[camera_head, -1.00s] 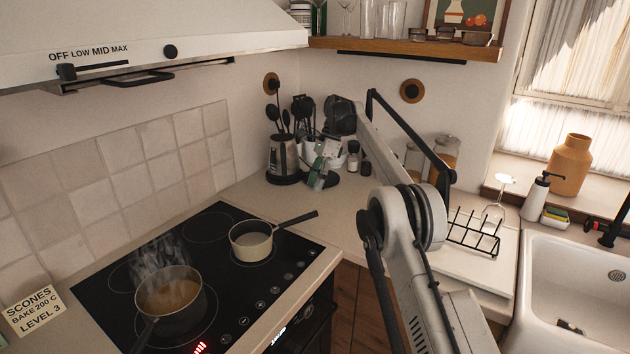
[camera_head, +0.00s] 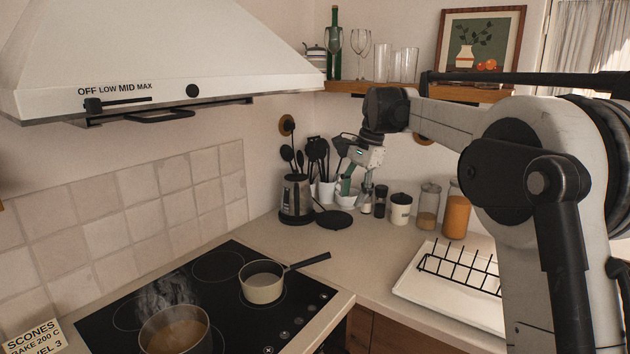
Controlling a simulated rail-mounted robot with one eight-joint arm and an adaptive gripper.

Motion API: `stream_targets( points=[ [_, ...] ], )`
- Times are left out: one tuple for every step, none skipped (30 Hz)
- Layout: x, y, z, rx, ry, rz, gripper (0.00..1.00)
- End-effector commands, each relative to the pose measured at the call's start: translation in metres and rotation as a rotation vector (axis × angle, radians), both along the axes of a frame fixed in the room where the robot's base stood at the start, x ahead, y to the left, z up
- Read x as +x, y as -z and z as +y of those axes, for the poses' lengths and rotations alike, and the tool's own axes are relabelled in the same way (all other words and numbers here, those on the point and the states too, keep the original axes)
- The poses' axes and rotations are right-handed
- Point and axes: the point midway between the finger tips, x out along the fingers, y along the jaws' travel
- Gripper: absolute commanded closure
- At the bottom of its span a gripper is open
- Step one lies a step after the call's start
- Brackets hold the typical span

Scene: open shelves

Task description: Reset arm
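My arm reaches in from the right side of the head view, its large pale links in the near right. Its wrist bends down above the back corner of the counter. My gripper (camera_head: 356,190) points downward in front of the utensils and a small white bowl (camera_head: 347,200). It is small and overlaps the clutter behind it, so I cannot tell whether its fingers are open or shut. I see no object clearly held in it.
A steaming pot (camera_head: 175,332) and a saucepan (camera_head: 262,285) stand on the hob. The shelf (camera_head: 360,88) holds glasses. A wire rack (camera_head: 457,268) lies right.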

Motion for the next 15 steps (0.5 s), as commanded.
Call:
stream_targets(
  points=[
    [-0.013, -0.005, -0.004, -0.007, -0.019, -0.022, 0.66],
    [-0.019, -0.008, -0.006, -0.011, -0.032, -0.036, 0.66],
    [-0.028, -0.011, -0.009, -0.018, -0.049, -0.056, 0.66],
    [-0.035, -0.013, -0.011, -0.023, -0.063, -0.069, 0.66],
    [-0.042, -0.015, -0.013, -0.028, -0.076, -0.084, 0.66],
    [-0.051, -0.017, -0.016, -0.036, -0.094, -0.102, 0.66],
    [-0.058, -0.018, -0.018, -0.04, -0.106, -0.115, 0.66],
    [-0.065, -0.02, -0.02, -0.046, -0.121, -0.129, 0.66],
    [-0.075, -0.021, -0.023, -0.054, -0.138, -0.148, 0.66],
    [-0.082, -0.022, -0.025, -0.061, -0.152, -0.161, 0.66],
    [-0.09, -0.023, -0.027, -0.068, -0.165, -0.175, 0.66],
    [-0.1, -0.023, -0.03, -0.076, -0.183, -0.192, 0.66],
    [-0.107, -0.023, -0.032, -0.083, -0.197, -0.206, 0.66],
    [-0.115, -0.024, -0.034, -0.089, -0.21, -0.219, 0.66],
    [-0.126, -0.023, -0.036, -0.099, -0.228, -0.236, 0.66]
  ],
)
